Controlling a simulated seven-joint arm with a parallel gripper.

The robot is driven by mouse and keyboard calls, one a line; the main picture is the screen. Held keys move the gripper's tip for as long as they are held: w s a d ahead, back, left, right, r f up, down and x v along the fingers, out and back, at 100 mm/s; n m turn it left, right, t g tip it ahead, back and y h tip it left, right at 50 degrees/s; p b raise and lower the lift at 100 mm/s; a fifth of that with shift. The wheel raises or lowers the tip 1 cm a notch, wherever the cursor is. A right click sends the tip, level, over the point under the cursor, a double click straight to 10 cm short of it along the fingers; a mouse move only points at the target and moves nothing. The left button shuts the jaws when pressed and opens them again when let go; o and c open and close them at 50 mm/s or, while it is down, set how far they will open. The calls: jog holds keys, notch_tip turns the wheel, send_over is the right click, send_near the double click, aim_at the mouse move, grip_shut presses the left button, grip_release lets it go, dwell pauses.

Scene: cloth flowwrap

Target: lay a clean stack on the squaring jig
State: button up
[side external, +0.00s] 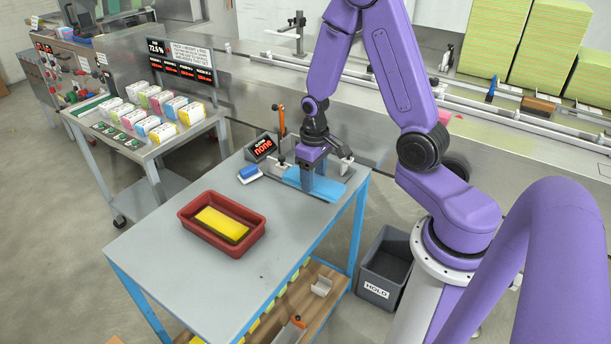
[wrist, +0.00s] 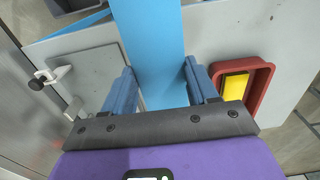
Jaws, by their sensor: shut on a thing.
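My gripper (side external: 306,184) points down at the back right corner of the grey table and is shut on a flat blue cloth stack (side external: 325,190). In the wrist view the blue stack (wrist: 153,50) runs between the two fingers (wrist: 160,88). The stack is over the metal squaring jig (side external: 352,172), which also shows left of the fingers in the wrist view (wrist: 92,72). I cannot tell whether the stack rests on the jig or hangs just above it. A yellow stack (side external: 222,223) lies in a red tray (side external: 190,228) at the table's front left.
A small display reading "none" (side external: 262,147) and an orange-handled post (side external: 281,125) stand close behind my gripper. A blue-and-white block (side external: 249,173) lies left of the jig. A dark HOLD bin (side external: 376,292) stands on the floor. The table's front is clear.

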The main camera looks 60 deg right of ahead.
jog(key=w+d, duration=0.3)
jog(key=d, duration=0.9)
jog(key=w+d+f, duration=0.2)
jog(key=w, duration=0.1)
jog(key=w+d+f, duration=0.2)
jog(key=w+f, duration=0.1)
jog(key=w+d+f, duration=0.2)
jog(key=w, duration=0.2)
jog(key=shift+f, duration=0.25)
jog(key=shift+w+d+f, duration=0.2)
jog(key=shift+w+f, duration=0.15)
jog(key=shift+f, duration=0.1)
jog(key=shift+w+d+f, duration=0.15)
jog(key=shift+w+f, duration=0.2)
jog(key=shift+f, duration=1.5)
jog(key=shift+f, duration=0.1)
jog(key=o, duration=1.1)
